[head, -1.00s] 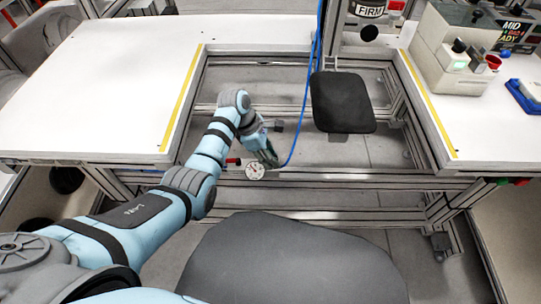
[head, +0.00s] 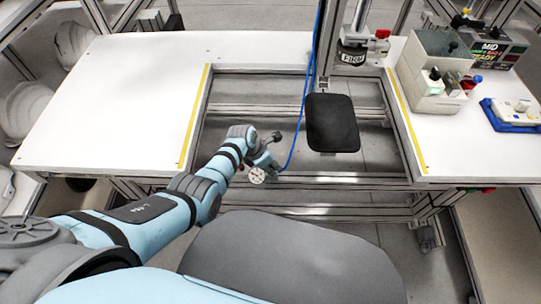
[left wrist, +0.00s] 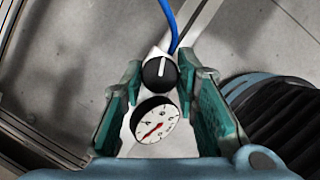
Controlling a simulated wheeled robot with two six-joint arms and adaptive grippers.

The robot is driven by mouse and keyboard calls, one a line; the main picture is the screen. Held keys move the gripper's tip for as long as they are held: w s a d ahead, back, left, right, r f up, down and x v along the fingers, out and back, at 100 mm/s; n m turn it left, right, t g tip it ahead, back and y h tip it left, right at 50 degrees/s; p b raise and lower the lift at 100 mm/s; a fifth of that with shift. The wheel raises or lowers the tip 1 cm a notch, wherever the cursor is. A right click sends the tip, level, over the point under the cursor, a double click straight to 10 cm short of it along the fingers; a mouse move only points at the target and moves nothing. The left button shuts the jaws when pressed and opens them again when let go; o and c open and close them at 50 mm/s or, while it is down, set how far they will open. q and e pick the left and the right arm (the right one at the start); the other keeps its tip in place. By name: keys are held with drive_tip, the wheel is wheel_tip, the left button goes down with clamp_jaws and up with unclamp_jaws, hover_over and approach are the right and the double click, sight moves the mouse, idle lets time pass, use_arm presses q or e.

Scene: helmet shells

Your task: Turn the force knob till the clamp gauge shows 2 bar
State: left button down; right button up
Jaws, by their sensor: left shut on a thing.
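The force knob (left wrist: 160,72) is black and round with a white mark pointing almost straight up in the left wrist view. The clamp gauge (left wrist: 155,125) is a white dial with a red needle pointing to the lower left; its numbers are too small to read surely. The gauge also shows in the head view (head: 257,176) at the bench's front rail. My left gripper (head: 262,161) is at the knob, its green fingers (left wrist: 167,78) on either side of it, shut on it. In the head view the knob is hidden or too small to make out. My right gripper is out of view.
A blue hose (head: 297,130) runs up from the knob. A black pad (head: 332,123) hangs in the bench opening. A grey control box (head: 437,75) and a blue tray (head: 512,117) stand on the right tabletop. The left tabletop (head: 120,110) is clear.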

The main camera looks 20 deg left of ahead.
use_arm(q)
drive_tip(key=n+y+p, duration=0.1)
drive_tip(key=n, duration=0.1)
drive_tip(key=shift+s+d+n+p, duration=0.1)
drive_tip(key=shift+n+p, duration=0.2)
drive_tip(key=shift+p, duration=0.05)
drive_tip(key=shift+n+t+y+p, duration=0.4)
drive_tip(key=shift+n+t+p, duration=0.1)
drive_tip(key=shift+n, duration=0.8)
drive_tip(key=c, duration=1.3)
unclamp_jaws()
drive_tip(key=v, duration=1.2)
drive_tip(key=shift+d, duration=0.15)
